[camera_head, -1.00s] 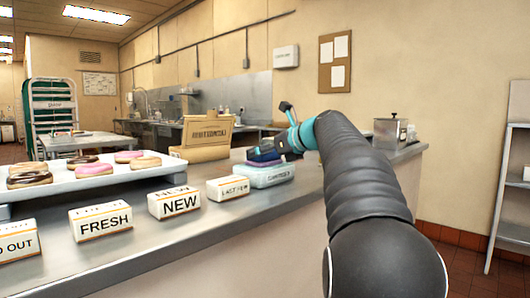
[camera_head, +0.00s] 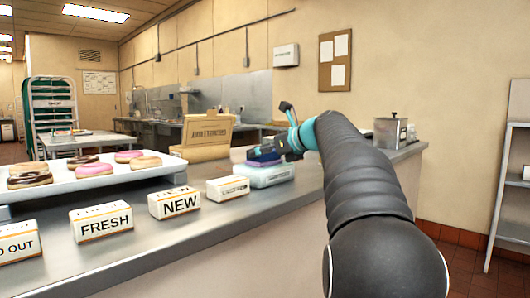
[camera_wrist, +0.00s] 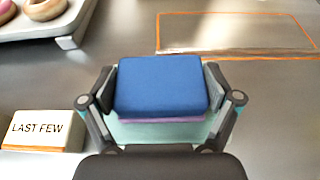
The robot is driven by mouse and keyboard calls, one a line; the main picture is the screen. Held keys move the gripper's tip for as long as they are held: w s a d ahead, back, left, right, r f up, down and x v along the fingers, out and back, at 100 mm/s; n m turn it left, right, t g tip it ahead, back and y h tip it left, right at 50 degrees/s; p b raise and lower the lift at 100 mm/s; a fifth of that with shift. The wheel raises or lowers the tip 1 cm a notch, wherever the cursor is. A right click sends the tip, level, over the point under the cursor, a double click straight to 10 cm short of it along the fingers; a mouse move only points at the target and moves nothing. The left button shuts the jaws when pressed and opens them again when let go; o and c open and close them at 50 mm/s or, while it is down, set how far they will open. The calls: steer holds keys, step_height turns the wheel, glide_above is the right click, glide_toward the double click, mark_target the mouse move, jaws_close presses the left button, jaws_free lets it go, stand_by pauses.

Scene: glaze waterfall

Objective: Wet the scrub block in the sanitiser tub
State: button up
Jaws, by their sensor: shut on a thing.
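The scrub block (camera_wrist: 162,85) is a blue block with a thin purple layer beneath. It sits between the two dark fingers of my gripper (camera_wrist: 162,88) in the wrist view, and the gripper is shut on it. The sanitiser tub (camera_wrist: 160,130) is pale teal and shows below the block in the wrist view. In the head view the tub (camera_head: 266,176) stands on the counter, with my gripper (camera_head: 268,155) and the block directly over its top. I cannot tell how deep the block is in the tub.
A white "LAST FEW" sign (camera_wrist: 40,130) stands left of the tub. A tray (camera_head: 110,180) of donuts and signs reading "NEW" (camera_head: 174,202) and "FRESH" (camera_head: 101,222) are further left. A cardboard box (camera_head: 205,135) stands behind. An orange outline (camera_wrist: 235,35) marks bare counter.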

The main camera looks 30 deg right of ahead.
steer(key=shift+f, duration=0.2)
step_height(320, 180, up, 3)
steer(key=p, duration=0.3)
steer(key=shift+f, duration=0.1)
steer(key=shift+r+p, duration=0.4)
steer(key=shift+r, duration=1.85)
